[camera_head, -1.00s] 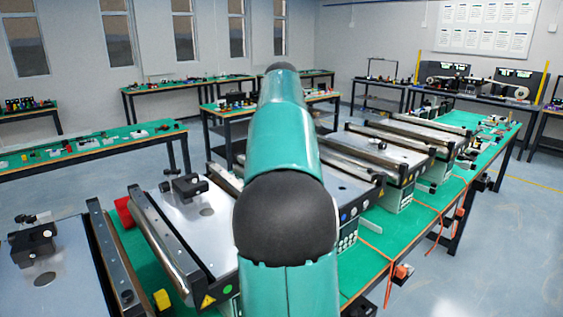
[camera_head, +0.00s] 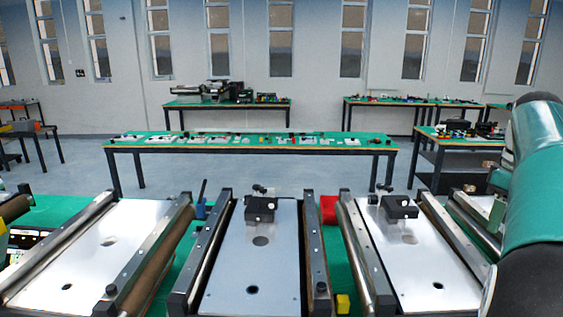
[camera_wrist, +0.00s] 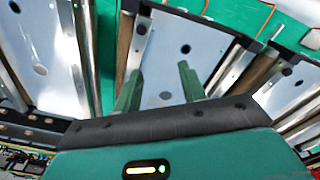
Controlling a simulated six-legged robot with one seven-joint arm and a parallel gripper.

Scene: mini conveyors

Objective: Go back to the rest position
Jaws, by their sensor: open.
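My gripper (camera_wrist: 158,85) shows in the wrist view with its two green fingers apart and nothing between them. It is above the mini conveyors, and a metal conveyor plate (camera_wrist: 170,45) lies beyond the fingers. In the head view my green arm with a black joint stands at the right edge, and my gripper is out of that picture. Mini conveyors with shiny plates stand in a row in front: a left one (camera_head: 85,250), a middle one (camera_head: 250,285) and a right one (camera_head: 425,265).
A red block (camera_head: 328,209) and a yellow block (camera_head: 343,303) sit between conveyors. Black sensor blocks stand on the middle (camera_head: 260,208) and right plates. A long green table (camera_head: 250,142) with small parts stands behind, with open floor (camera_head: 230,178) before it.

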